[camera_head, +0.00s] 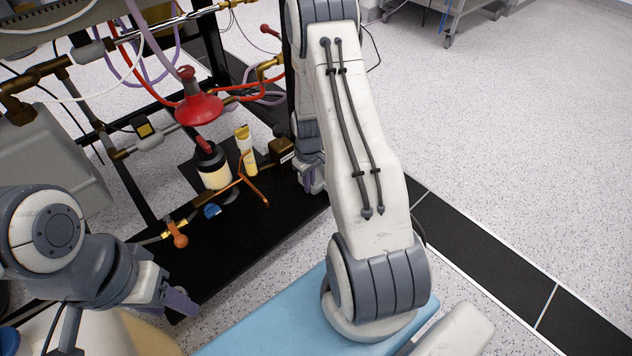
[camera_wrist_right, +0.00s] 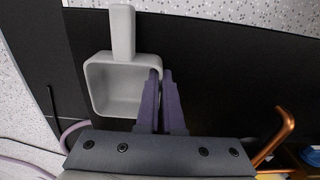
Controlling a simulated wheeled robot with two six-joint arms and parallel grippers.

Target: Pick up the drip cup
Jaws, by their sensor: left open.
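The drip cup (camera_wrist_right: 118,88) is a light grey square cup with a straight handle, seen from above in the right wrist view. My right gripper (camera_wrist_right: 161,78) has its two dark fingers close together across the cup's right wall, one inside and one outside. I cannot tell whether the cup rests on the black surface or is just above it. In the head view my right gripper (camera_head: 312,180) is partly hidden by my arm, and the cup is hidden there. My left gripper (camera_head: 180,300) is open and empty at the lower left.
A black platform (camera_head: 250,235) holds a jar (camera_head: 214,172), a yellow-capped tube (camera_head: 246,155), a dark box (camera_head: 282,150) and a bent copper pipe (camera_head: 252,188). The burner frame with hoses and a red funnel (camera_head: 199,108) stands above. Open floor lies to the right.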

